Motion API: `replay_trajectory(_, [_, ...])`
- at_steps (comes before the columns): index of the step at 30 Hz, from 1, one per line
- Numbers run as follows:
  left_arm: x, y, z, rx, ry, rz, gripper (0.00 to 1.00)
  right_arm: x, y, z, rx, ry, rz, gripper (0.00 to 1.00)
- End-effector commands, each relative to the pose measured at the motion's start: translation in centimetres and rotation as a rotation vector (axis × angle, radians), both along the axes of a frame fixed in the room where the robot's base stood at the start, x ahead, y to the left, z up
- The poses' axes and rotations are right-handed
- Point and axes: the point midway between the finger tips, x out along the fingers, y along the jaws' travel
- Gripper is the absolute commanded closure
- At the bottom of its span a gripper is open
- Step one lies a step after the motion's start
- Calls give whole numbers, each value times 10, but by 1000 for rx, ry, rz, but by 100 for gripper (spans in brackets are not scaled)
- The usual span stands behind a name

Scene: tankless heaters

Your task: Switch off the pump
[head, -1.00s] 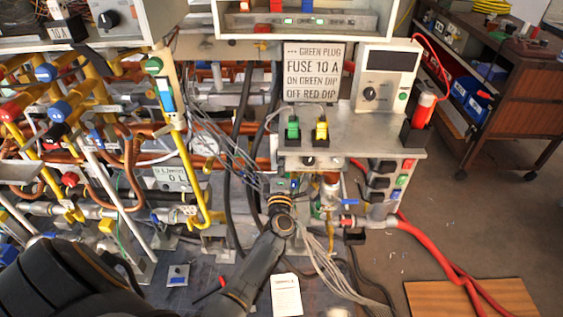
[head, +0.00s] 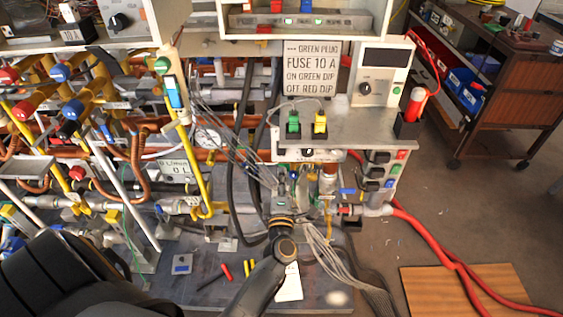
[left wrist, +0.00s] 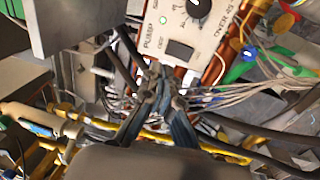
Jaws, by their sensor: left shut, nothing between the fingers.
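In the left wrist view the pump's pale control panel (left wrist: 188,25) shows the label PUMP, a lit green lamp (left wrist: 163,20), a dark rocker switch (left wrist: 180,50) and a black knob (left wrist: 198,8). My left gripper (left wrist: 158,82) is shut and empty, its fingertips just below the rocker switch in the picture; I cannot tell whether they touch the panel. In the head view my left gripper (head: 287,188) is in front of the bench, below the shelf with the green and yellow plugs. The pump panel is mostly hidden there. My right gripper is not in view.
Grey cables (head: 325,255) hang beside my left arm. Copper and yellow pipes crowd the left. The shelf (head: 355,128) overhangs the gripper area. A red hose (head: 440,255) runs along the floor at right. A grey metal corner (left wrist: 70,25) stands close in the wrist view.

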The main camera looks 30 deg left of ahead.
Motion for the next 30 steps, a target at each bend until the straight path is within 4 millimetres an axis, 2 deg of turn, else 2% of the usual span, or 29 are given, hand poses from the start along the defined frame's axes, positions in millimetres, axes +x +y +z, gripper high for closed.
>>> replay_trajectory(3, [-15,-8,3,-1,1,1,100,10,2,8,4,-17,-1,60])
replay_trajectory(7, [-22,-13,4,0,-1,0,100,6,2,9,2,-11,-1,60])
replay_trajectory(15, [-23,-14,3,0,-1,1,100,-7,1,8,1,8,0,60])
replay_trajectory(25, [-23,-14,2,2,3,-2,100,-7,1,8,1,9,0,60])
replay_trajectory(28, [-23,-22,-13,40,51,-33,100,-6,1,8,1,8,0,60])
replay_trajectory(30, [-23,-35,-38,102,132,-87,100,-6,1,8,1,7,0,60])
